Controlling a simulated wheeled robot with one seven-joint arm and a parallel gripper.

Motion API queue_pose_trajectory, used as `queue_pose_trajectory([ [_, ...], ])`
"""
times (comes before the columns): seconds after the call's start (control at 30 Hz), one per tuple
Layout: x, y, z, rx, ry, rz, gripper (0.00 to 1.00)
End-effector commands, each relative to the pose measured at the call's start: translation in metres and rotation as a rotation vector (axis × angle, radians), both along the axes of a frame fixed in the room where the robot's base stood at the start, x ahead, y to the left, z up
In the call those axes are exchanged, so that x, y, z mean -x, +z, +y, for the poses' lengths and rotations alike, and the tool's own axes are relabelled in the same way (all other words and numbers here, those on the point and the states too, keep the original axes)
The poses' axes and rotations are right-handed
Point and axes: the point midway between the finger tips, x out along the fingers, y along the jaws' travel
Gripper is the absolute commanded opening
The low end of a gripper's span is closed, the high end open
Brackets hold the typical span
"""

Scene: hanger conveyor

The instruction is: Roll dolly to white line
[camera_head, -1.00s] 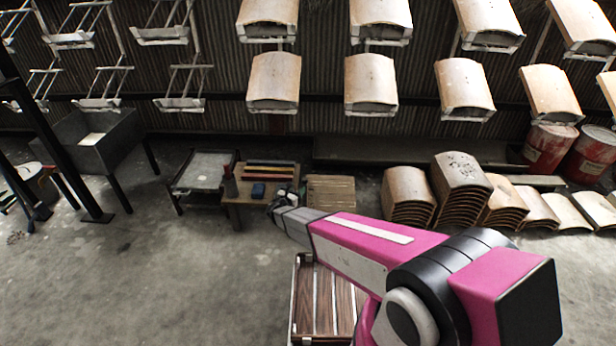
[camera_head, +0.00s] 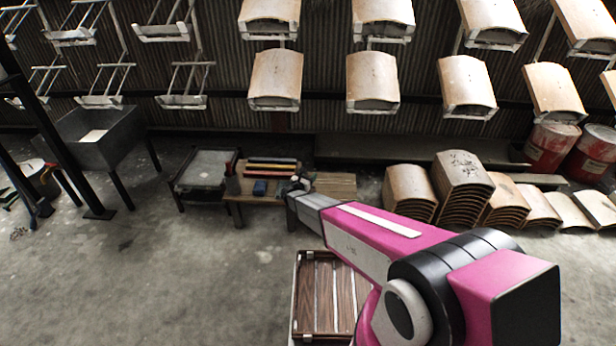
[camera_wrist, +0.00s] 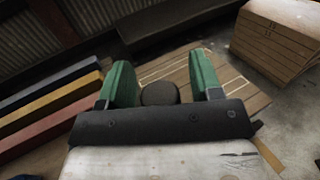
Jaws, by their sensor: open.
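A low slatted wooden platform (camera_head: 325,298), which looks like the dolly, is on the floor at the bottom middle of the head view. My arm covers its right part, and its wheels are not visible. My gripper (camera_head: 297,186) is away from it, over the right end of the low work table. In the wrist view its two green fingers (camera_wrist: 163,85) are apart. A dark round-topped thing (camera_wrist: 160,94) shows between them; I cannot tell whether it is touched. I cannot make out a white line on the floor.
The low table (camera_head: 238,205) holds coloured bars (camera_head: 272,166) and a blue item (camera_head: 260,187). A dark cart (camera_head: 205,172) stands left of it. Stacks of curved wooden panels (camera_head: 460,190) and red drums (camera_head: 550,147) are at right. Open concrete floor (camera_head: 150,270) is at left.

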Motion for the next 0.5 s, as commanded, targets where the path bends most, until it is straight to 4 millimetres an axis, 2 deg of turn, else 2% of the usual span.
queue_pose_trajectory([
  [0.03,0.000,0.000,0.000,0.000,0.000,0.000,0.49],
  [0.1,0.000,0.000,0.000,0.000,0.000,0.000,0.26],
  [0.17,0.000,0.000,0.000,0.000,0.000,0.000,0.07],
  [0.2,0.000,0.000,0.000,0.000,0.000,0.000,0.00],
  [0.37,0.001,0.000,-0.003,0.000,-0.001,0.000,0.00],
  [0.5,0.002,0.000,-0.021,0.000,-0.004,0.001,0.00],
])
